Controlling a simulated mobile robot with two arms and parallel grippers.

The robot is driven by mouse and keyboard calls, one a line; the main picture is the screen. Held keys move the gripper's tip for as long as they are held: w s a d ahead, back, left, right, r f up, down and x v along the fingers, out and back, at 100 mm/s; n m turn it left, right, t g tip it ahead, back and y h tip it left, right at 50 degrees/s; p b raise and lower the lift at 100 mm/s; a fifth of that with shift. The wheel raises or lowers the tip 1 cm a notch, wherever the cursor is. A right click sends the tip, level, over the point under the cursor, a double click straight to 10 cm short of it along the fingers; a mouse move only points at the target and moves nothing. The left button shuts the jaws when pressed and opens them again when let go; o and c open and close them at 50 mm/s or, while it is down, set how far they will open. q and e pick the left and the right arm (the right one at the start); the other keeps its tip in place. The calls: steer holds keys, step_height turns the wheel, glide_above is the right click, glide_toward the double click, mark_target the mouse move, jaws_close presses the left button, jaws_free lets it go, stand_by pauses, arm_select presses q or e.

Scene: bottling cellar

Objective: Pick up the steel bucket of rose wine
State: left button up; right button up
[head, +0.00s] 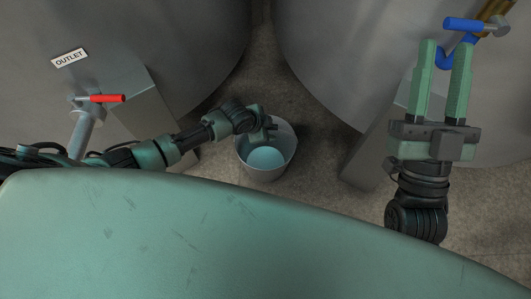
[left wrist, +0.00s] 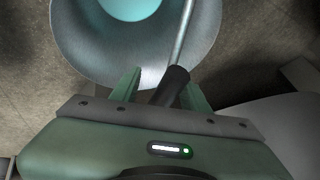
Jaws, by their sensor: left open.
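The steel bucket (head: 273,172) stands on the floor between the two tanks, and its near side fills the top of the left wrist view (left wrist: 80,50). The liquid (head: 265,157) in it looks pale blue, not pink. My left gripper (head: 264,126) is at the bucket's far rim. In the left wrist view, my left gripper (left wrist: 160,90) is open, with the dark grip (left wrist: 172,86) of the bucket's handle between its fingers, nearer the right finger. My right gripper (head: 447,62) is open at the right, fingers apart, near the blue valve.
Large steel tanks (head: 190,35) (head: 340,45) stand left and right, with block-like feet beside the bucket. A red-handled valve (head: 105,98) sits on the left under an OUTLET sign (head: 69,58). A blue-handled valve (head: 465,25) is at upper right. Bare floor lies between the tanks.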

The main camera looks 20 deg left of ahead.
arm_select(q)
jaws_close()
stand_by(1.2)
steer(key=shift+r, duration=0.1)
